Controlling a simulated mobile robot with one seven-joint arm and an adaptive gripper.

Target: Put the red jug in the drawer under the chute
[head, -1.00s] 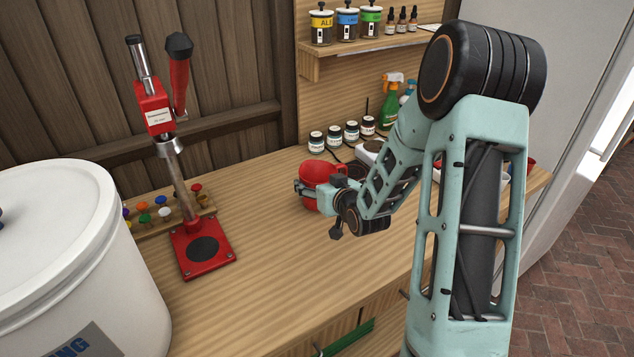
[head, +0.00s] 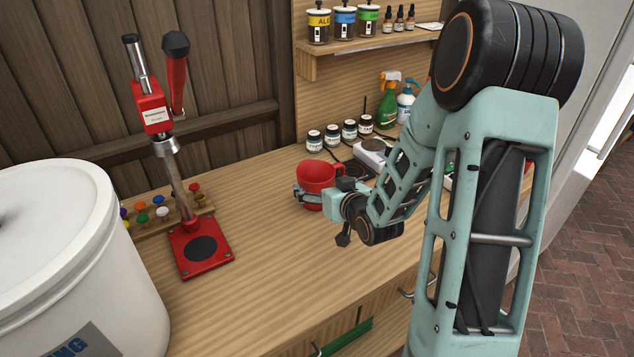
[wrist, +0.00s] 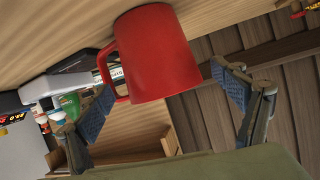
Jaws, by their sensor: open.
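The red jug (head: 316,175) stands upright on the wooden bench, with its handle toward the right in the head view. My gripper (head: 307,196) is low beside the jug, on its near side, and hides part of it. In the wrist view the red jug (wrist: 155,55) appears tilted just beyond the open fingers of my gripper (wrist: 165,102), roughly between them. The fingers are apart and I see no grip on the jug. Below the bench edge there is a drawer front with a green strip (head: 345,338), mostly cut off by the frame. I cannot identify the chute.
A red press (head: 200,248) stands on the bench at left, by a rack of coloured caps (head: 150,215). A large white bucket (head: 75,250) is at front left. Small jars (head: 332,137), a scale (head: 372,152) and spray bottles (head: 388,100) are behind the jug. The bench's front middle is clear.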

